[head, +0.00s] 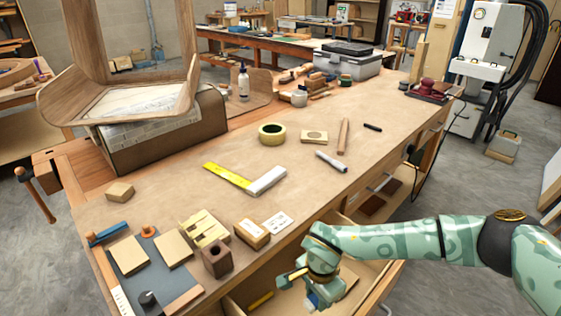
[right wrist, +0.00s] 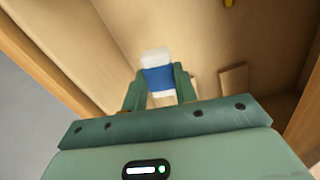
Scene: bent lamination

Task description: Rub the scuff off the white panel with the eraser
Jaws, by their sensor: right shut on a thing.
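My right gripper (head: 309,296) is low at the table's front, over an open drawer (head: 374,272). It is shut on the eraser, a small white block with a blue sleeve. The eraser (right wrist: 157,77) shows clearly between the two fingers in the right wrist view, with the wooden drawer behind it. In the head view only a bluish bit of the eraser (head: 312,301) shows beside the fingers. I cannot tell for sure which pale surface is the white panel, and I make out no scuff. My left gripper is not in view.
The workbench (head: 300,165) holds a yellow square (head: 228,177), a tape roll (head: 272,134), several wood blocks and a blue-grey mat (head: 150,262). A bent wood piece (head: 75,85) stands at the back left. The drawer walls surround the gripper. The bench's middle right is mostly clear.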

